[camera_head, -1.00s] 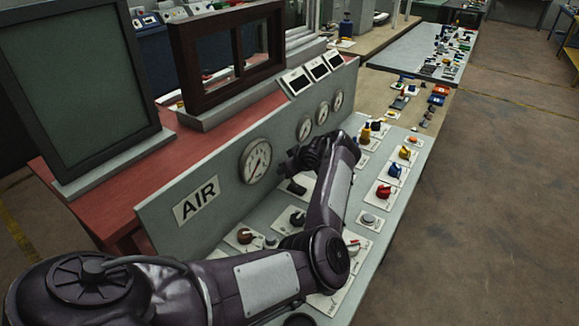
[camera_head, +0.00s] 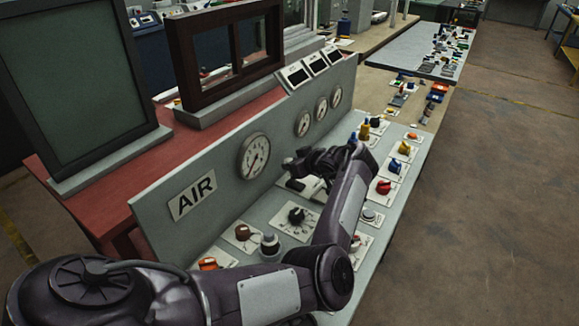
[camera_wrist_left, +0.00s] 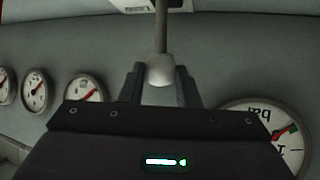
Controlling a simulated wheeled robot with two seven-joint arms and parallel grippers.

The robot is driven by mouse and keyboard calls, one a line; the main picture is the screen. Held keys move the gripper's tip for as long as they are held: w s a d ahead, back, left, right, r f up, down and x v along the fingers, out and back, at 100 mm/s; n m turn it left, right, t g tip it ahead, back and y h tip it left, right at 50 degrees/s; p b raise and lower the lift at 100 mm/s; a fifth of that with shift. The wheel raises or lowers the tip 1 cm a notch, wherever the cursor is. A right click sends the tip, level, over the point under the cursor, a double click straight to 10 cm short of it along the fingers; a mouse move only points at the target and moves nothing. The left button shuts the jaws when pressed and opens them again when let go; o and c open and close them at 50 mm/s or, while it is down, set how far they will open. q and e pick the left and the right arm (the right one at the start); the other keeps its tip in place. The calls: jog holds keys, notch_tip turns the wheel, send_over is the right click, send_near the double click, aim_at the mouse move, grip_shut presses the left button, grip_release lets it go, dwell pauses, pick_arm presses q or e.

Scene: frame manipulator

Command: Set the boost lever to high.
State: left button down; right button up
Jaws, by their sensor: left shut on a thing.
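My left gripper (camera_head: 297,168) is over the sloping control panel, in front of the upright gauge wall. In the left wrist view its two dark fingers (camera_wrist_left: 160,88) are shut on the pale rounded knob (camera_wrist_left: 160,71) of a lever, with a grey rod (camera_wrist_left: 161,30) running from the knob to the top of the picture. I take this to be the boost lever. In the head view the gripper and forearm hide most of the lever, and no high marking is readable. My right gripper is not in view.
A large round gauge (camera_head: 254,156) and several smaller ones stand behind the panel, near the AIR sign (camera_head: 192,195). A black dial (camera_head: 296,216) and a brown knob (camera_head: 243,232) are nearer. Red (camera_head: 383,187) and blue (camera_head: 395,166) knobs lie right of my forearm.

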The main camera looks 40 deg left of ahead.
pick_arm(q)
jog(key=d+y+b, duration=0.1)
jog(key=b, duration=0.1)
jog(key=d+f+y+b, duration=0.1)
jog(key=y+b, duration=0.1)
jog(key=shift+w+d+m+b, duration=0.15)
jog(key=shift+d+m+b, duration=0.15)
jog(key=shift+d+b, duration=0.05)
jog(key=shift+d+r+y+b, duration=0.15)
jog(key=shift+d+y+b, duration=0.3)
jog(key=shift+y+b, duration=0.25)
jog(key=c, duration=1.1)
grip_release()
